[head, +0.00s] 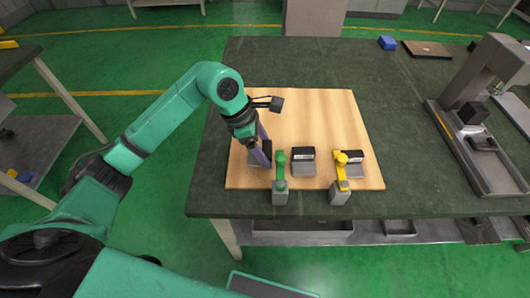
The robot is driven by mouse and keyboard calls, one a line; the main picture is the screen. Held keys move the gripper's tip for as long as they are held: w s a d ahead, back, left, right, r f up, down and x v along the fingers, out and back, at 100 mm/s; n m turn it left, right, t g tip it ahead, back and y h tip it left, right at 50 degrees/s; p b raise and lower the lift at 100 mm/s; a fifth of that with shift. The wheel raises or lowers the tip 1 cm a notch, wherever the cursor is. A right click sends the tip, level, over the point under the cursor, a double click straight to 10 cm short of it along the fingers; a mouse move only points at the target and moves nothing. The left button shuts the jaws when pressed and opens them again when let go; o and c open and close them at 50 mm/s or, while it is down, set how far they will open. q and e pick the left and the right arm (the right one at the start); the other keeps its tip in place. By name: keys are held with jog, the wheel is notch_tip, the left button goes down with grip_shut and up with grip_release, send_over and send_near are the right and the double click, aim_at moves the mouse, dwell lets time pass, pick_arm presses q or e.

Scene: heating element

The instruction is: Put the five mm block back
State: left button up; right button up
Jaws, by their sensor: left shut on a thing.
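My left gripper (264,155) reaches down over the left part of a wooden board (318,111), its bluish fingers shut on a small dark block (254,158) that they partly cover. Two similar dark blocks with pale labels, a middle one (303,154) and a right one (353,157), sit on grey pieces further right on the board. The labels are too small to read, so I cannot tell which block is the five mm one. Whether the held block touches what is below it cannot be told. My right gripper is not in view.
A green-handled device (280,172) and a yellow-handled device (341,174) stand at the board's front edge, close to the blocks. A grey stand machine (483,115) is on the right of the dark table (405,120). A blue box (388,43) lies at the back. The board's rear is mostly clear.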

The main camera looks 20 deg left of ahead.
pick_arm(q)
jog(key=shift+f, duration=1.25)
jog(key=o, duration=1.6)
jog(key=shift+c, duration=0.2)
jog(key=shift+r, duration=0.15)
jog(key=v, duration=1.2)
jog(key=shift+b, duration=0.45)
